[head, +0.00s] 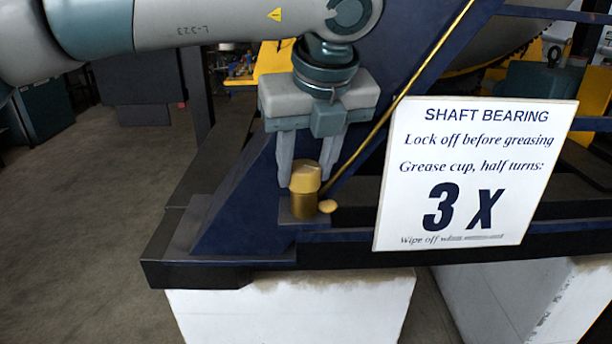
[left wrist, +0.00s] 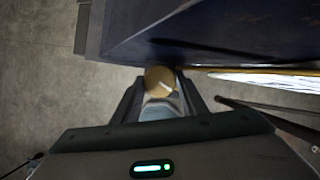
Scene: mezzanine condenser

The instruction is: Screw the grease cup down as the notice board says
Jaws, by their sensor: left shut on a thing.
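The brass grease cup (head: 304,190) stands upright on a small plate on the dark frame, below the blue slanted support. My left gripper (head: 306,180) points down from above and is shut on the cup's upper part, one finger at each side. In the left wrist view the round cap of the grease cup (left wrist: 160,80) shows between the fingertips, with a pale mark on it. The white notice board (head: 476,175) reads "SHAFT BEARING, Lock off before greasing, Grease cup, half turns: 3 X". Its lowest line is partly blurred. My right gripper is out of view.
A thin brass pipe (head: 400,97) slants up to the right from beside the cup, close to my left gripper. The blue support (head: 240,205) stands right behind. White blocks (head: 290,310) carry the frame. Open floor (head: 90,220) lies to the left.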

